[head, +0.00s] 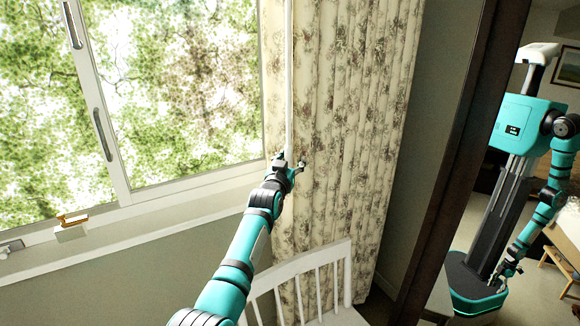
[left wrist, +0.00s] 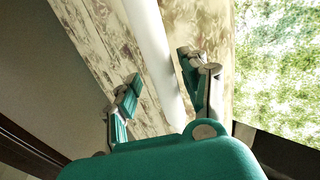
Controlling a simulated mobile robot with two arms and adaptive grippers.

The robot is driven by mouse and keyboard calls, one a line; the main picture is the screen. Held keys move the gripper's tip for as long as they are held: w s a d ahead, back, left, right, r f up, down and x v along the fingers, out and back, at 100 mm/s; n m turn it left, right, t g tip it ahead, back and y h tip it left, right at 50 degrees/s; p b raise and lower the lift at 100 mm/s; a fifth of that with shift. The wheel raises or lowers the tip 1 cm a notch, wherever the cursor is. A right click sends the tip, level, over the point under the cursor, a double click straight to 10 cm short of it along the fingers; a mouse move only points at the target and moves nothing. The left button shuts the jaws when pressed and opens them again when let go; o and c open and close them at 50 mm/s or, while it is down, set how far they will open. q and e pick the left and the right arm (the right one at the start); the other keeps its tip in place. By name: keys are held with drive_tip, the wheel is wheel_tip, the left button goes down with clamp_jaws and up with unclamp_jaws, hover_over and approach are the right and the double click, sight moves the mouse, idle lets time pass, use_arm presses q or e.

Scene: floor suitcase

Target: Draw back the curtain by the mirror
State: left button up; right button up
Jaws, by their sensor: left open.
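A floral cream curtain (head: 350,130) hangs in folds at the right edge of the window, left of the dark-framed mirror (head: 462,140). A thin white upright rod (head: 289,70) runs along the curtain's left edge. My left gripper (head: 288,165) is at the lower part of this rod, close in front of the curtain. In the left wrist view the rod (left wrist: 152,50) passes between the fingers of the open gripper (left wrist: 163,78), with the curtain (left wrist: 110,50) behind. I cannot tell whether a finger touches the rod. My right gripper is not directly in view.
A white slatted chair back (head: 310,282) stands below my left arm, close to the curtain. The window sill (head: 150,235) with a small brass-and-white item (head: 72,226) is at the left. The mirror reflects my body and one lowered arm.

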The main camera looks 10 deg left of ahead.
use_arm(q)
drive_tip(key=s+a, duration=0.1)
drive_tip(key=s, duration=1.1)
drive_tip(key=shift+a, duration=0.25)
drive_tip(key=shift+w, duration=0.1)
